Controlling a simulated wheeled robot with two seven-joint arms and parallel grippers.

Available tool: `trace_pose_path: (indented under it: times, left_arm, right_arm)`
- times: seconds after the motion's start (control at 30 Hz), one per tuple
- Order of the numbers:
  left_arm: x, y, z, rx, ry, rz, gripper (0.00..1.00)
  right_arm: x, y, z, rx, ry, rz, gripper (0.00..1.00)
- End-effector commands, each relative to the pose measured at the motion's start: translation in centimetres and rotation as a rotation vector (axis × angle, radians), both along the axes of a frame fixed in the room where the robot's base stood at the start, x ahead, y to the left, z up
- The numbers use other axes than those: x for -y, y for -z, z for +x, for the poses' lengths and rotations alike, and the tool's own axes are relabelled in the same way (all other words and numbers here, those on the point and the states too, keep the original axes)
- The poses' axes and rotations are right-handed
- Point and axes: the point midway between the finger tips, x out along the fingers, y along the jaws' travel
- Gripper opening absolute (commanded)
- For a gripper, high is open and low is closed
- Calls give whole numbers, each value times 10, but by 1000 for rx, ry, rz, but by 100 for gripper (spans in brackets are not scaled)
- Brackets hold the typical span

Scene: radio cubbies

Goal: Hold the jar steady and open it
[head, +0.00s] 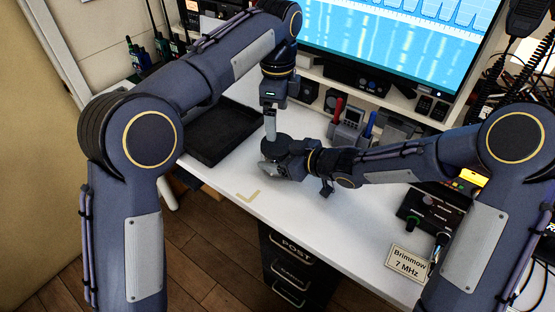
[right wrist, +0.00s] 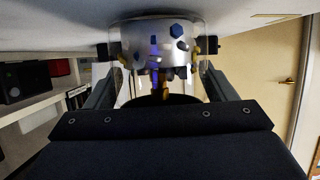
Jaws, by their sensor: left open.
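A clear jar (head: 268,171) with a dark round lid (head: 278,145) stands on the white desk. In the right wrist view the jar (right wrist: 155,45) appears upside down, with blue, dark and yellowish small pieces inside. My right gripper (right wrist: 157,50) has a finger on each side of the jar and appears closed on its sides; in the head view it reaches in from the right. My left gripper (head: 271,138) points straight down at the lid, with its jaws open. Whether its fingertips touch the lid I cannot tell.
A black tray (head: 222,132) lies left of the jar. A grey holder (head: 349,126) with red and blue handled tools stands behind right. A monitor (head: 390,35) and shelf back the desk. A Brimmow card (head: 408,262) lies at the right front. The desk's front middle is clear.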

Motion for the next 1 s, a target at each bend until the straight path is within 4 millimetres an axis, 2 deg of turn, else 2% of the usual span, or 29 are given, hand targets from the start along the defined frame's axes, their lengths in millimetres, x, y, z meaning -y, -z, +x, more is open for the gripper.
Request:
trace_pose_path:
  times: [0.07, 0.4, 0.6, 0.77, 0.87, 1.0]
  left_arm:
    - [0, 0, 0, 0, 0, 0, 93]
    - [1, 1, 0, -3, 54, 4, 93]
    - [1, 2, -1, -7, 264, 7, 93]
    - [0, 2, 0, -2, 373, 1, 93]
    - [0, 9, 0, -2, 395, 1, 93]
    - [0, 29, -1, -4, 395, 1, 93]
  right_arm:
    - [0, 0, 0, -1, 0, 1, 58]
    - [0, 0, 0, -1, 0, 1, 14]
    - [0, 0, 0, -1, 0, 1, 14]
    - [0, 0, 0, -1, 0, 1, 14]
    - [0, 0, 0, -1, 0, 1, 14]
    - [0, 0, 0, -1, 0, 1, 14]
